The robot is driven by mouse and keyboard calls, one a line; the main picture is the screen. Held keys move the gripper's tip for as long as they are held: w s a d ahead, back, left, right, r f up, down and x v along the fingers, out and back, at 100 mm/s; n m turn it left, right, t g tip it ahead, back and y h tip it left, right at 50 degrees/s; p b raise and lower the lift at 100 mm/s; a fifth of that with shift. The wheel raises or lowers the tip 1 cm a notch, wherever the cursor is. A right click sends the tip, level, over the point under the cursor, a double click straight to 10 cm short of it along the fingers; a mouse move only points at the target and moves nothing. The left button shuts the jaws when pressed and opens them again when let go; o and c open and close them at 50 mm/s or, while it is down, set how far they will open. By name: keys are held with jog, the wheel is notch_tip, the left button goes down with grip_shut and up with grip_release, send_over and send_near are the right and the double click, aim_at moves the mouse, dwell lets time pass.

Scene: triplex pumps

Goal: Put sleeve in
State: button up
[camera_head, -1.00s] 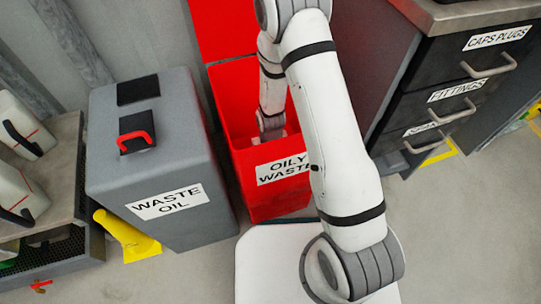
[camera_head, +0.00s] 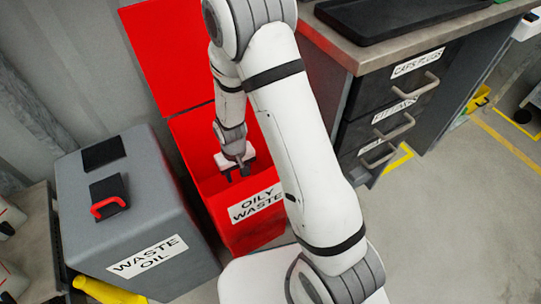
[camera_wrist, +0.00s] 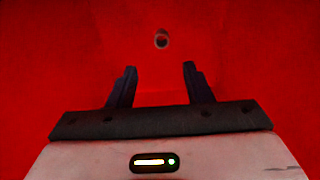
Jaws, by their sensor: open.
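A small round ring-like piece (camera_wrist: 161,40), grey with a dark centre, shows against the red inside of the bin in the wrist view. It may be the sleeve, seen end-on. It lies beyond my fingertips, roughly centred between them, and is not held. My gripper (camera_wrist: 156,80) is open and empty. In the head view my gripper (camera_head: 238,170) points down in the mouth of the red oily waste bin (camera_head: 262,228). The ring-like piece cannot be seen in the head view.
The bin's red lid (camera_head: 165,60) stands open behind. A grey waste oil container (camera_head: 150,220) stands on the left. A grey drawer cabinet (camera_head: 345,95) with a black tray (camera_head: 390,20) on top stands on the right. The floor at right is mostly clear.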

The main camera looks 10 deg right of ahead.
jog(key=s+d+r+m, duration=0.1)
jog(key=s+d+r, duration=0.15)
jog(key=r, duration=0.55)
jog(key=s+d+r, duration=0.1)
jog(key=d+r, duration=0.3)
jog(key=r, duration=0.3)
jog(key=s+d+r+m, duration=0.1)
jog(key=s+d+r, duration=0.1)
jog(key=s+r, duration=0.3)
jog(key=s+d+r+m+t, duration=0.1)
jog(key=s+d+r, duration=0.2)
jog(key=s+r, duration=0.2)
jog(key=shift+s+d+r, duration=0.3)
jog(key=shift+r, duration=0.4)
